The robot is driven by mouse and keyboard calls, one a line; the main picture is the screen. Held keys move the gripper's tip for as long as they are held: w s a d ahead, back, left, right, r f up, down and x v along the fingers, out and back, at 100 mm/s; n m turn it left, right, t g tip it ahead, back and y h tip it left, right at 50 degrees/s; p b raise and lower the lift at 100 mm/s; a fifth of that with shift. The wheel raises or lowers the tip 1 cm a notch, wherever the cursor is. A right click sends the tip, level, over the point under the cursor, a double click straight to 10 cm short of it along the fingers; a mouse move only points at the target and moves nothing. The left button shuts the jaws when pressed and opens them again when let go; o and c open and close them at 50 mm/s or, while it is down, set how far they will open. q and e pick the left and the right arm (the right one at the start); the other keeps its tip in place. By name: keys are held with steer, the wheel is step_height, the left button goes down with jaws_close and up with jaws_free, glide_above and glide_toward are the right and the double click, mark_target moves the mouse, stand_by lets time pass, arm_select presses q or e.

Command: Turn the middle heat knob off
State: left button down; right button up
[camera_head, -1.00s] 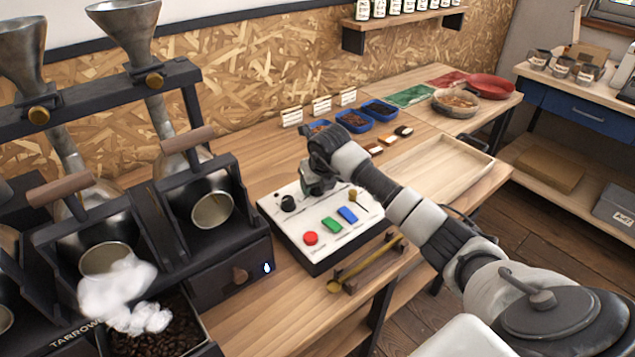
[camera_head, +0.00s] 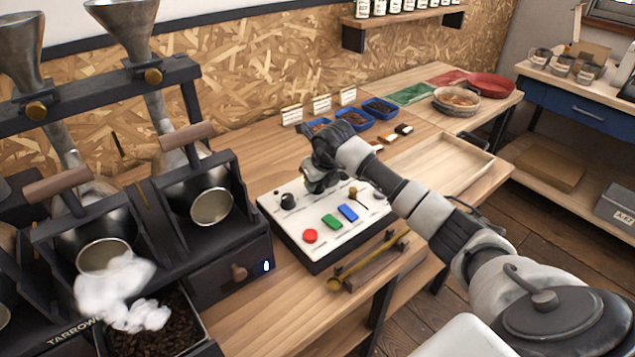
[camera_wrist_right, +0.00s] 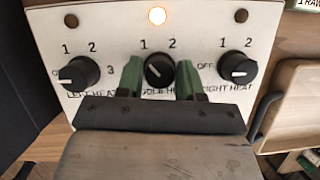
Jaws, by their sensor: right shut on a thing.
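The white control panel (camera_head: 292,222) stands on the wooden bench in the head view. In the right wrist view, the panel (camera_wrist_right: 205,20) carries the left heat knob (camera_wrist_right: 80,71), middle heat knob (camera_wrist_right: 159,69) and right heat knob (camera_wrist_right: 237,68). My right gripper (camera_wrist_right: 159,76) has its green fingers shut on the middle knob, one on each side. The middle knob's white mark is slanted; the finger hides its OFF label. The outer knobs' marks point left. The lamp (camera_wrist_right: 157,15) above the middle knob glows; the outer lamps are dark. My left gripper is out of view.
The dark roaster (camera_head: 232,280) stands close on the left. A wooden tray (camera_head: 440,165) lies to the right.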

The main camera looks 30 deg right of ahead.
steer(key=n+y+b, duration=0.1)
steer(key=n, duration=0.1)
steer(key=n+y+b, duration=0.1)
steer(key=n, duration=0.2)
steer(key=shift+d+f, duration=0.1)
steer(key=shift+d, duration=0.05)
steer(key=n+b, duration=0.1)
steer(key=n, duration=0.1)
steer(key=n+g+y+b, duration=0.1)
steer(key=n, duration=0.2)
steer(key=shift+w+y, duration=0.1)
steer(key=shift+y, duration=0.2)
steer(key=shift+g, duration=0.3)
steer(key=o, duration=0.9)
steer(key=shift+c, duration=0.2)
steer(key=v, duration=1.1)
steer(key=shift+b, duration=0.45)
